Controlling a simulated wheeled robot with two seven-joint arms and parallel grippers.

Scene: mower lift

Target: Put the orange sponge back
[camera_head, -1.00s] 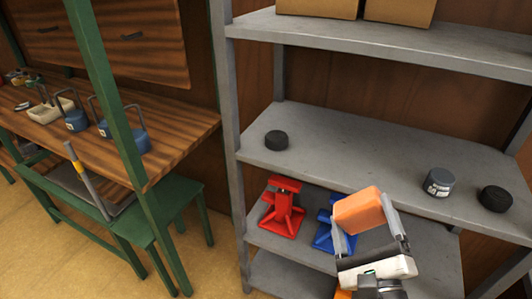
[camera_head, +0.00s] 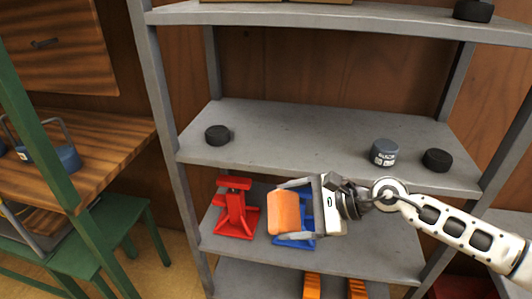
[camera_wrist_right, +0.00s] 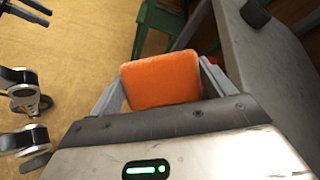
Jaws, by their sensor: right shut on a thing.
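The orange sponge (camera_head: 285,212) is a rounded block held between the two fingers of my right gripper (camera_head: 290,211). In the head view it is in front of the shelf unit, covering part of the blue jack stand. The sponge also shows in the right wrist view (camera_wrist_right: 161,80), with a finger on each side of it. The right arm comes in from the right, with the gripper pointing left. In the right wrist view, dark and white parts at the left edge seem to be my other arm, but its gripper's state is unclear.
Below stand a red jack (camera_head: 236,210) and a blue jack (camera_head: 293,241). A green-framed workbench (camera_head: 105,150) is at left.

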